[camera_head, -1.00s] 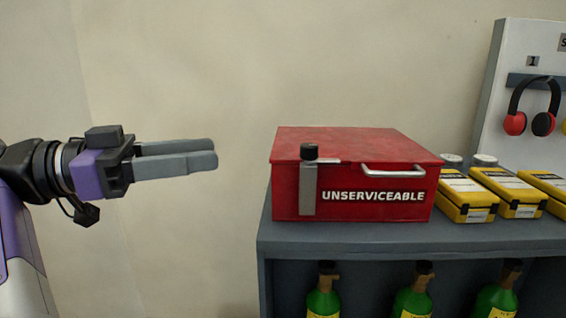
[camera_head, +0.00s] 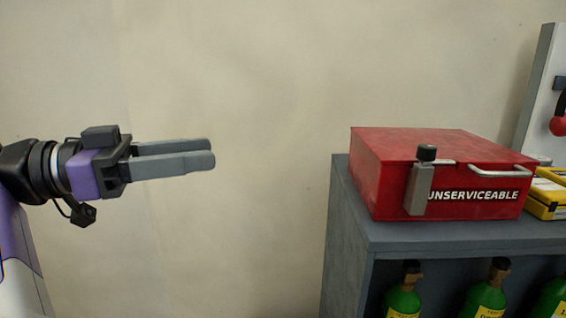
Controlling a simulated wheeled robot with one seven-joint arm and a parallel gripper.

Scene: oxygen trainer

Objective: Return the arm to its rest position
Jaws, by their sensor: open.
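My gripper (camera_head: 213,152) is at the left of the head view, held level in the air and pointing right. Its two grey fingers lie one behind the other with a narrow gap showing between them. Nothing is between them. The gripper is clear of the red box and the shelf, with bare wall behind it. My arm enters from the left edge, and most of it is out of view.
A closed red box marked UNSERVICEABLE (camera_head: 450,180) stands on a grey shelf unit (camera_head: 345,240) at the right. Green bottles (camera_head: 403,298) stand below. A yellow case (camera_head: 547,195) and a red headset cup (camera_head: 558,126) are at the right edge. The space between gripper and shelf is free.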

